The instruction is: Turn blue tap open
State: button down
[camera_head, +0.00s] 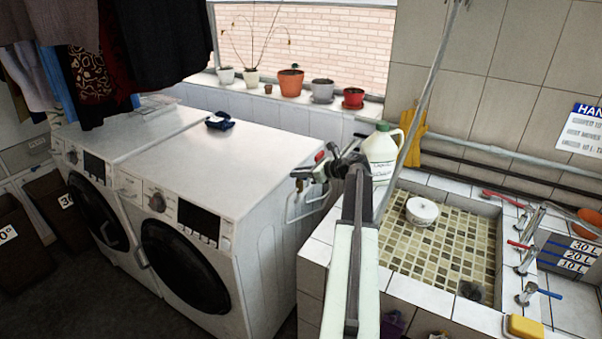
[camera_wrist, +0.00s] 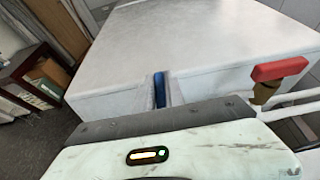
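My gripper (camera_head: 312,174) is at the right side of the nearer washing machine, by its back right corner. In the wrist view, a narrow blue piece (camera_wrist: 159,91), which looks like a blue tap handle, shows upright between what look like my two pale fingers. They flank it closely; I cannot tell whether they touch it. In the head view my gripper and arm hide that spot. A red tap handle (camera_wrist: 280,69) on a brass valve is to its right, and also shows in the head view (camera_head: 319,156). Another blue-handled tap (camera_head: 549,293) is at the sink's right edge.
The nearer washing machine (camera_head: 230,150) is left of my arm. The tiled sink (camera_head: 455,235) is right of it, with a white bowl (camera_head: 422,211) inside. A white jug (camera_head: 381,150) stands behind the arm. Red-handled taps (camera_head: 519,245) line the sink's right edge.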

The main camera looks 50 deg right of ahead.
jog(key=shift+d+r, duration=0.1)
jog(key=shift+d+n+y, duration=0.1)
jog(key=shift+n+y, duration=0.2)
jog(key=shift+n, duration=0.1)
jog(key=shift+w+y, duration=0.1)
jog(key=shift+y, duration=0.2)
jog(key=n+g+y, duration=0.2)
jog(key=n+y, duration=0.1)
jog(key=shift+d+n, duration=0.1)
jog(key=shift+n, duration=0.2)
jog(key=shift+n+g+y, duration=1.9)
jog(key=shift+n, duration=0.3)
jog(key=shift+a, duration=0.2)
jog(key=c, duration=1.4)
grip_release()
